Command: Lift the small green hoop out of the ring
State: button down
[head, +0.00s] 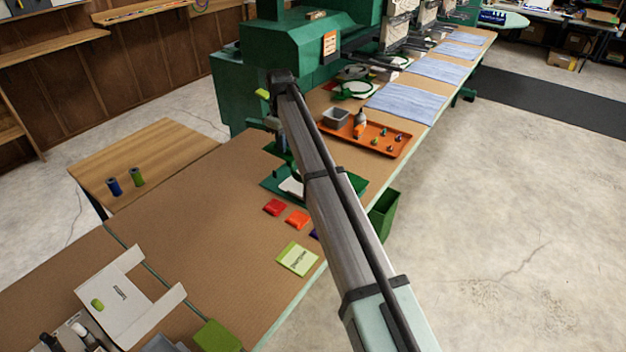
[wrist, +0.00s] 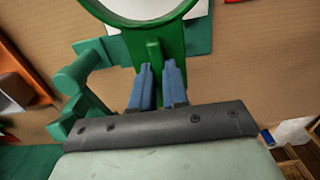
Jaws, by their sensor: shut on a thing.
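The small green hoop (wrist: 172,45) shows at the top of the wrist view, cut off by the frame edge, with pale material inside its curve. My gripper (wrist: 158,70) has its two blue fingers shut on the hoop's near part, close to a small upright tab. I cannot tell the outer ring apart from the hoop, nor whether the two are separated. A dark green flat piece lies under or behind the hoop. In the head view my arm hides most of the hoop and gripper; the dark green plate (head: 357,186) shows beside the arm.
A green rod-shaped fixture (wrist: 76,78) stands close left of my fingers. In the head view, red packets (head: 275,207) and a pale green card (head: 297,259) lie nearby. An orange tray (head: 385,136) sits beyond. A green bin (head: 385,215) hangs at the table edge.

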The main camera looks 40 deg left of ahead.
jog(key=shift+r, duration=1.35)
